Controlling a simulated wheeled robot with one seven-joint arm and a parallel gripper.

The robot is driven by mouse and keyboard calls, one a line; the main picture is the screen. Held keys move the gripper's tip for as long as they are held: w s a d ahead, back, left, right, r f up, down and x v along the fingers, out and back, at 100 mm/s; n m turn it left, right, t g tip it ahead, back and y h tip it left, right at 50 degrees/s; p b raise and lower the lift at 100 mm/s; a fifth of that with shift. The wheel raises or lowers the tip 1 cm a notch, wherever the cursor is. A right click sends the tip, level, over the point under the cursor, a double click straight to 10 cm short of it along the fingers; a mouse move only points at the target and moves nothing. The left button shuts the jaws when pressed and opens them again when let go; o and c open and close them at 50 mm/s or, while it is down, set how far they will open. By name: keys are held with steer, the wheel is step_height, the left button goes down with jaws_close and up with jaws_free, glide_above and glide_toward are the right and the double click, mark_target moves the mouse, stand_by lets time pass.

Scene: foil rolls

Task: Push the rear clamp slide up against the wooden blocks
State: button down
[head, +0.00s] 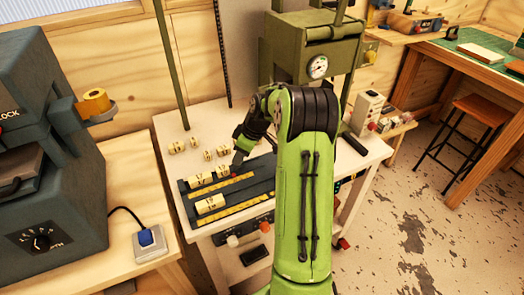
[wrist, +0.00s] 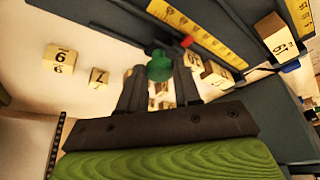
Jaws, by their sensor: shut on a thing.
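The dark two-channel tray (head: 262,187) lies on the pale bench with yellow rulers along it. Wooden number blocks (head: 201,180) sit in its rear channel, at the left part. My gripper (head: 239,155) reaches down at the right end of these blocks. In the wrist view my gripper (wrist: 160,82) is shut on a green knob (wrist: 160,66), which seems to belong to the rear clamp slide. A red mark (wrist: 187,42) shows just beside the knob. A rear-row block (wrist: 215,73) is close beside one finger. The slide's body is mostly hidden, so I cannot tell whether it touches the blocks.
Another block (head: 210,204) sits in the front channel. Several loose blocks (head: 176,147) lie on the bench behind the tray. A green press with a gauge (head: 317,67) stands behind my arm. A grey machine (head: 50,170) stands at the left.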

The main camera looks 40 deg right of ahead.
steer(key=a, duration=0.1)
steer(key=w+a, duration=0.1)
steer(key=a, duration=0.1)
steer(key=c, duration=0.8)
jaws_free()
steer(key=p+v, duration=0.4)
steer(key=v, duration=1.1)
steer(key=shift+s+d+r, duration=0.1)
steer(key=shift+s+r, duration=0.05)
steer(key=shift+r, duration=0.2)
